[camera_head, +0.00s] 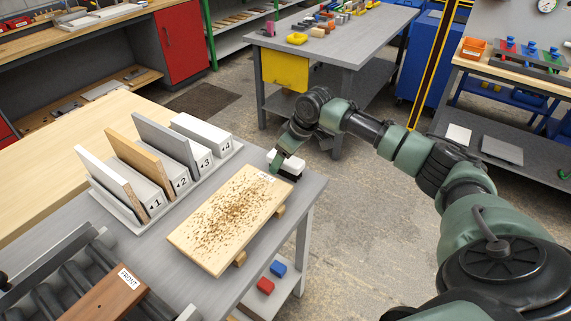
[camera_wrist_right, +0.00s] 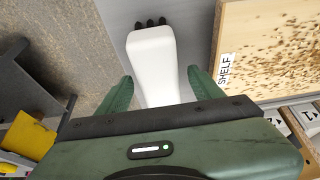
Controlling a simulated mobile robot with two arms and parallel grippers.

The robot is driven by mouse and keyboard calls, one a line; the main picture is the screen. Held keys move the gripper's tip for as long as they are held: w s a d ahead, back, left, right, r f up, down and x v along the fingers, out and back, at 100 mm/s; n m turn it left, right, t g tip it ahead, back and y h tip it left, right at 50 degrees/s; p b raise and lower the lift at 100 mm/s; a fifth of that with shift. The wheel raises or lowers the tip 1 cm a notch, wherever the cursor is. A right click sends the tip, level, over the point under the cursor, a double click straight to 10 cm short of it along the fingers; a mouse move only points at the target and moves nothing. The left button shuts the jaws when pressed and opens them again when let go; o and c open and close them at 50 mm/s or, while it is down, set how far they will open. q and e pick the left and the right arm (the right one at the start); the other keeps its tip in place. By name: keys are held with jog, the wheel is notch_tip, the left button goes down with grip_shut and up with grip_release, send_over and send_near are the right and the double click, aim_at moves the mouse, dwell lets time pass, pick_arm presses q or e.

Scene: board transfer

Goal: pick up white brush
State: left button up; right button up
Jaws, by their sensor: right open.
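The white brush (camera_head: 292,164) lies at the far right corner of the grey table, beside the board, with a dark end showing. In the right wrist view the white brush (camera_wrist_right: 153,62) runs between the two green fingers of my right gripper (camera_wrist_right: 160,84). Its dark bristles point away from me. The fingers are apart, with a gap on each side of the brush. In the head view my right gripper (camera_head: 280,161) is over the brush, partly covering it. My left gripper is not in view.
A board (camera_head: 228,213) labelled SHELF, strewn with brown crumbs, rests on wooden blocks beside the brush. A rack (camera_head: 121,213) of numbered slots holds upright panels behind it. A brown FRONT board (camera_head: 104,299) lies near rollers. Red and blue blocks (camera_head: 277,268) sit on the lower shelf.

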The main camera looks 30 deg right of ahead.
jog(key=shift+f, duration=0.15)
dwell(0.3)
grip_shut()
jog(key=shift+b, duration=0.45)
notch_tip(320, 180, up, 21)
jog(key=b, duration=0.1)
jog(key=shift+f, duration=0.2)
